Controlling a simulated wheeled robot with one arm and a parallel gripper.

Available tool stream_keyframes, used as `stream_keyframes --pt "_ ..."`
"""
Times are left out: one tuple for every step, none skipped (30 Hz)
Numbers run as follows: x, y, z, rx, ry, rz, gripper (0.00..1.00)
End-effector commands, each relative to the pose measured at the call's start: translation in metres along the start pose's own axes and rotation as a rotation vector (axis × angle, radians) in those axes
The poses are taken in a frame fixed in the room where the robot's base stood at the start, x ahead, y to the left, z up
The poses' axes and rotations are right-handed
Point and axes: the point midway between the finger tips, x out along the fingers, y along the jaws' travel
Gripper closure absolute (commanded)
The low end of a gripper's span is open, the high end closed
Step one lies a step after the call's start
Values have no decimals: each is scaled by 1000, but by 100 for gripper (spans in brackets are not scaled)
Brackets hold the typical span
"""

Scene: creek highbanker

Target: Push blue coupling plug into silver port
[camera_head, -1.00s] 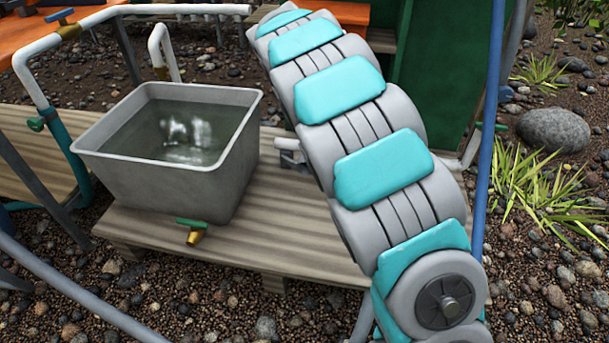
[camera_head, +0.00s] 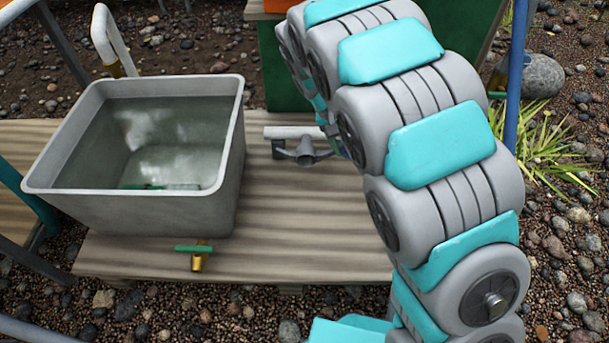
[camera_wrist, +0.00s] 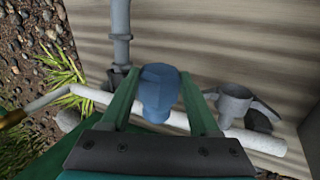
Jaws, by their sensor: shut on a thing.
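The blue coupling plug (camera_wrist: 160,92) shows in the wrist view, held between the two green fingertips of my gripper (camera_wrist: 159,76). My gripper is shut on it. To its right in the wrist view is a grey, open-mouthed fitting (camera_wrist: 235,102) on a white pipe, which looks like the silver port. The plug is apart from this fitting. The fitting also shows in the head view (camera_head: 304,151), just left of my arm and above the boards. My gripper and the plug are hidden behind my arm in the head view.
A grey tub of water (camera_head: 235,150) stands on the wooden deck (camera_head: 300,235), left of the fitting. A brass tap with a green handle (camera_head: 197,257) sits at its front. A white pipe (camera_wrist: 265,140) crosses the wrist view. A blue post (camera_head: 517,75) stands right of my arm.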

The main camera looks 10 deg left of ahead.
Motion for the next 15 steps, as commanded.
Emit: stream_keyframes --pt "-2 -23 12 -23 5 -12 100" --pt "-1 -34 18 -30 6 -19 100" --pt "0 -48 27 -40 6 -28 100" --pt "1 -58 33 -47 7 -34 100" --pt "2 -67 39 -53 9 -40 100" --pt "2 -78 46 -62 11 -47 100" --pt "2 -85 52 -66 12 -52 100" --pt "3 -92 56 -71 12 -56 100" --pt "3 -99 62 -76 12 -61 100" --pt "4 -103 66 -78 12 -64 100" --pt "4 -107 69 -81 12 -67 100" --pt "5 -111 72 -84 13 -70 100" --pt "5 -113 74 -86 13 -72 100" --pt "6 -115 76 -86 13 -73 100" --pt "6 -116 76 -86 12 -74 100"
